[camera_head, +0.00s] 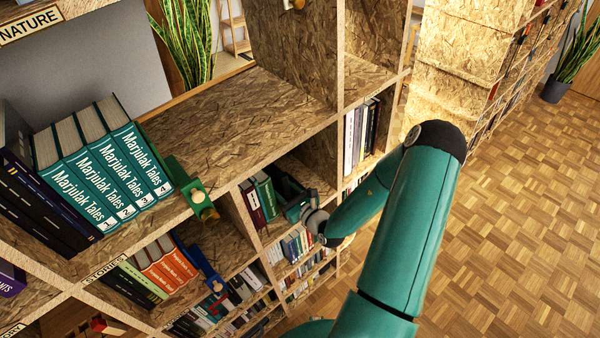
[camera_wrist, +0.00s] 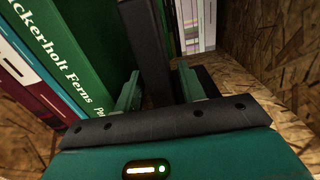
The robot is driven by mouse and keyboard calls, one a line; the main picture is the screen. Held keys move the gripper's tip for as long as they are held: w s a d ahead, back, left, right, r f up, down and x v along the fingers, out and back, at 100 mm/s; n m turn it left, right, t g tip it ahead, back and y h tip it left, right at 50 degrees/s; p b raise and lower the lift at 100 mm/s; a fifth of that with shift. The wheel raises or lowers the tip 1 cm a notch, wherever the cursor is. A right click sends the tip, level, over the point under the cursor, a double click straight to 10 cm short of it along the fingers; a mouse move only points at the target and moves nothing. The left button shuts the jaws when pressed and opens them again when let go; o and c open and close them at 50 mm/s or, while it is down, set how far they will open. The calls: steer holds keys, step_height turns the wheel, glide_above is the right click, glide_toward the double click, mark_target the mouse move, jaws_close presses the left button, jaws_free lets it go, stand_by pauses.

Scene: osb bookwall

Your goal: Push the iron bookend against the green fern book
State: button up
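The green fern book (camera_wrist: 75,45) stands at left in the wrist view, its spine lettering partly cut off. The dark iron bookend (camera_wrist: 148,50) stands upright right beside it; I cannot tell whether they touch. My gripper (camera_wrist: 159,80) is open, its two green fingers on either side of the bookend's upright plate, with a small gap showing at the right finger. In the head view my gripper (camera_head: 294,212) reaches into a shelf compartment, where the green book (camera_head: 265,192) and the bookend (camera_head: 287,183) show small and partly hidden.
Maroon and white books (camera_wrist: 30,85) stand left of the green book. Pale books (camera_wrist: 197,22) show behind the bookend. An OSB wall (camera_wrist: 270,45) bounds the compartment at right. Teal Marjulak Tales books (camera_head: 105,165) stand on the upper shelf, with bare board beside them.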

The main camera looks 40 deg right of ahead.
steer(key=shift+s, duration=0.1)
steer(key=s, duration=1)
steer(key=shift+s+d, duration=0.35)
steer(key=shift+s, duration=0.05)
stand_by(0.5)
